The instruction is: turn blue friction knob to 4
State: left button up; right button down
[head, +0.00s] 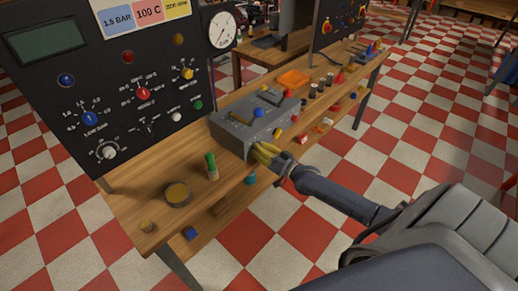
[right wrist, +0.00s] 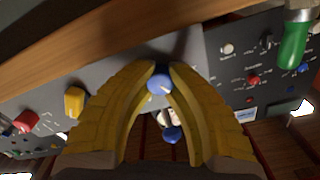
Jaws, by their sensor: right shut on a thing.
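The blue friction knob (right wrist: 159,82) is on a face of the grey control box (head: 226,139). In the right wrist view it sits between the fingertips of my right gripper (right wrist: 160,75), whose yellow fingers are closed around it. In the head view my right gripper (head: 258,155) reaches the near face of the grey box, and its fingers hide the knob. The scale around the knob and its setting cannot be read. My left gripper is not in view.
A blue ball-ended lever (head: 258,113) stands on the box top. Yellow (right wrist: 75,100) and red (right wrist: 25,122) knobs are nearby. A green-handled tool (head: 211,165) and a round tin (head: 177,194) stand on the wooden bench. A black panel (head: 125,80) rises behind at left.

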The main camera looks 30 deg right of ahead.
jog(key=m, duration=0.7)
jog(key=shift+w+d+r, duration=0.15)
jog(key=shift+r, duration=0.15)
jog(key=m, duration=0.6)
jog(key=shift+d+m, duration=0.1)
jog(key=shift+m, duration=0.3)
jog(key=c, duration=1.5)
grip_release()
jog(key=shift+f, duration=0.1)
jog(key=o, duration=0.4)
jog(key=shift+f, duration=0.15)
jog(key=shift+c, duration=0.2)
jog(key=shift+s+f, duration=0.1)
jog(key=shift+s, duration=0.55)
jog(key=v, duration=0.7)
